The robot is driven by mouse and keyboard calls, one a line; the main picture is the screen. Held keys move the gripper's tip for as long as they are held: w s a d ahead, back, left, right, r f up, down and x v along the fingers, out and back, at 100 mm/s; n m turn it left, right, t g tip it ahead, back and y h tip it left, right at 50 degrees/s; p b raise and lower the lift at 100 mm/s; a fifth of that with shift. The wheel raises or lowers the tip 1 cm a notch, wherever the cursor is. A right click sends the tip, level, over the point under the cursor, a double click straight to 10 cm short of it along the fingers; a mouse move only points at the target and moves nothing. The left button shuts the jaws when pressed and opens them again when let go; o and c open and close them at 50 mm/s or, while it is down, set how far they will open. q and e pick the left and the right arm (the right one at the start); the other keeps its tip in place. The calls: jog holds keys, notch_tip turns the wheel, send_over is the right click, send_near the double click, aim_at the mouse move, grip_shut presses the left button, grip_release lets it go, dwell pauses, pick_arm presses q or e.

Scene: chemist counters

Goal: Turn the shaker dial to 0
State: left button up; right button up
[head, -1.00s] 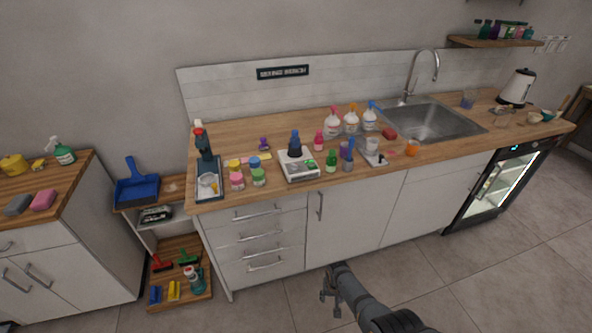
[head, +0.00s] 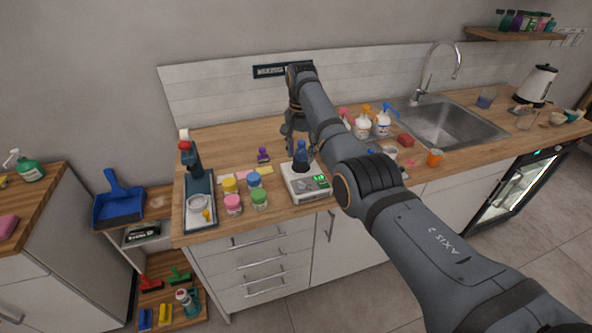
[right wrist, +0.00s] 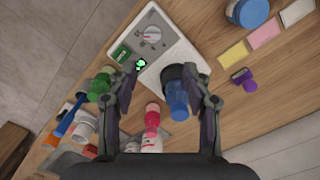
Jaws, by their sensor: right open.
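The shaker (head: 296,187) is a white box with a green-lit display, near the counter's front edge. In the right wrist view the shaker (right wrist: 178,53) shows a grey panel with a round pale dial (right wrist: 152,34), with a small red mark on it. I cannot read the dial's setting. A blue bottle (head: 301,156) with a dark base stands on the shaker's top; it also shows in the right wrist view (right wrist: 177,98). My right gripper (head: 294,140) is open above the counter behind the shaker, pointing down, apart from the dial. My left gripper is out of view.
Colored jars (head: 243,188) and a microscope-like device on a dark tray (head: 198,215) stand left of the shaker. Spray bottles (head: 363,125) stand to its right, partly behind my right arm. A purple item (head: 263,156) lies behind. The sink (head: 450,118) is farther right.

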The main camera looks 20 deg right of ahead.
aim_at(302, 182)
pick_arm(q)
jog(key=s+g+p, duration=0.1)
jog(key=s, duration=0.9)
pick_arm(e)
jog(key=s+f, duration=0.3)
jog(key=shift+w+f, duration=0.2)
jog(key=shift+f, duration=0.4)
jog(key=shift+w+f, duration=0.2)
jog(key=shift+f, duration=0.4)
notch_tip(302, 182, down, 4)
jog(key=shift+w+r, duration=0.1)
jog(key=shift+w, duration=0.05)
jog(key=shift+c, duration=1.3)
jog(key=c, duration=0.7)
grip_shut()
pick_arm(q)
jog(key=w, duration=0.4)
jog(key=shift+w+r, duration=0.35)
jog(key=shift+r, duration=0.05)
